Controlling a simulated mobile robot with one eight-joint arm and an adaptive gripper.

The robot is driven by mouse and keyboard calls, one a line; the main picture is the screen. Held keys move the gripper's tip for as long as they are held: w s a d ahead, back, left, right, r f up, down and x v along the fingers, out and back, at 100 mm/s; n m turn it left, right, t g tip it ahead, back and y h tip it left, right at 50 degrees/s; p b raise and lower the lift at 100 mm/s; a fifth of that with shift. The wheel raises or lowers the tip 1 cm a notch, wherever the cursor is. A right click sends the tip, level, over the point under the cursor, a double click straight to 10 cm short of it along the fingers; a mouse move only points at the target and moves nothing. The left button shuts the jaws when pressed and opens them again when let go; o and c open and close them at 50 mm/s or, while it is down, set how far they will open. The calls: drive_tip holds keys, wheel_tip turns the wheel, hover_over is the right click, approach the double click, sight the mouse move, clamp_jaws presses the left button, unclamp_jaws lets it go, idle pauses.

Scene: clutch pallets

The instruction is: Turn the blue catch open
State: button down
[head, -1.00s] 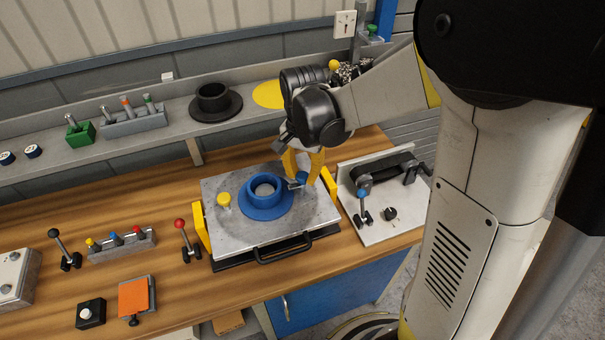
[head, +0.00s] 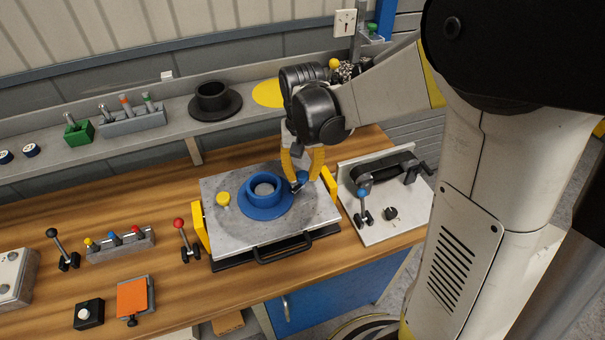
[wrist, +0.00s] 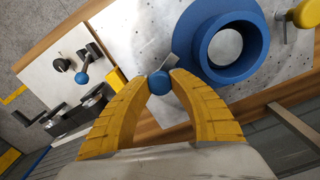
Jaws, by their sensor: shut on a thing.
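The blue catch (wrist: 159,83) is a small lever with a round blue knob; in the head view the knob (head: 302,177) sits at the right of the blue flanged ring. My gripper (head: 303,177) has yellow fingers and reaches down to the plate from above. In the wrist view, the fingertips (wrist: 160,81) are shut on the blue knob, one on each side. The blue ring (head: 265,191) lies on the grey metal plate (head: 300,222). A yellow knob (head: 223,199) stands at the plate's left. The fingers partly hide the catch's lever.
Yellow blocks flank the plate, with a black handle (head: 283,248) in front. A white panel (head: 385,226) with a blue-knobbed lever is at the right. A red-knobbed lever (head: 184,240) stands left. A shelf with a black flanged ring (head: 214,101) runs behind.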

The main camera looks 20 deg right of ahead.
sight(302, 175)
drive_tip(key=n, duration=0.6)
drive_tip(key=shift+n, duration=0.3)
drive_tip(key=n, duration=0.5)
drive_tip(key=shift+n+b, duration=0.4)
drive_tip(key=c, duration=1.1)
unclamp_jaws()
drive_tip(key=shift+o, duration=0.2)
wheel_tip(302, 175, up, 12)
